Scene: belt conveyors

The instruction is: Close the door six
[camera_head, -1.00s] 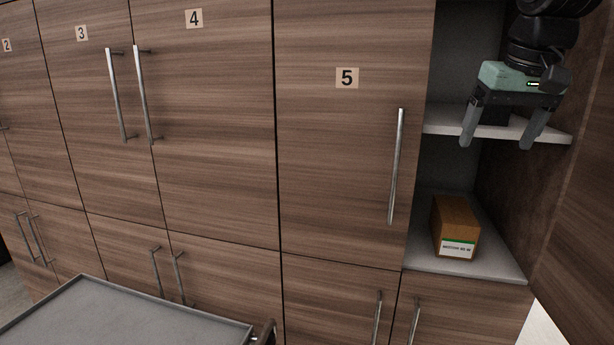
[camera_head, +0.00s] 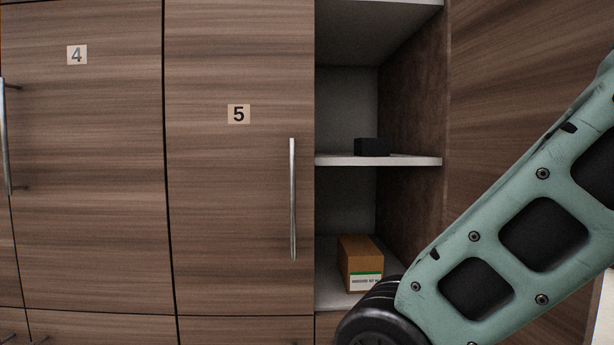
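An open wood-grain door (camera_head: 530,70) stands at the right of the open compartment, next to door 5, and shows its broad face to me. I take it for door six; no number or handle shows on it. The open compartment (camera_head: 345,100) has pale shelves. My gripper is out of view. A green link of my arm crosses the lower right of the picture and hides the lower part of the open door and the compartment's lower right corner.
Door 5 (camera_head: 235,210), with a vertical metal handle (camera_head: 293,200), is shut left of the opening. Door 4 (camera_head: 80,180) is shut too. A black box (camera_head: 372,147) sits on the middle shelf, and a brown box (camera_head: 358,262) stands on the compartment floor.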

